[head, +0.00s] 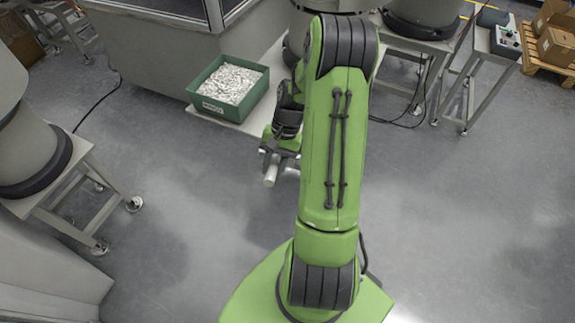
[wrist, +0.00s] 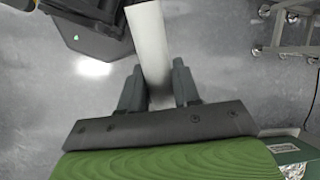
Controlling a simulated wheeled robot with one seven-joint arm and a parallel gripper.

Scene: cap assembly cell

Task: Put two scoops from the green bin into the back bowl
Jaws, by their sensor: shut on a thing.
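The green bin (head: 211,107) stands at the upper left of centre in the head view, filled with small whitish pieces. A corner of it shows at the lower right of the wrist view (wrist: 291,146). My gripper (head: 274,163) is in front and to the right of the bin, out over the floor and apart from it. It is shut on a pale, straight bar, seemingly the scoop (wrist: 150,45), which sticks out beyond the fingers. In the head view only the scoop's short pale end (head: 270,178) shows. I cannot make out its bowl or contents. The back bowl is not visible.
The bin rests on a low pale platform (head: 262,117). A grey machine on a wheeled stand (head: 75,190) is at the left. Wheeled stands (head: 455,105) and boxes on a pallet (head: 556,45) are at the upper right. The floor around my gripper is clear.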

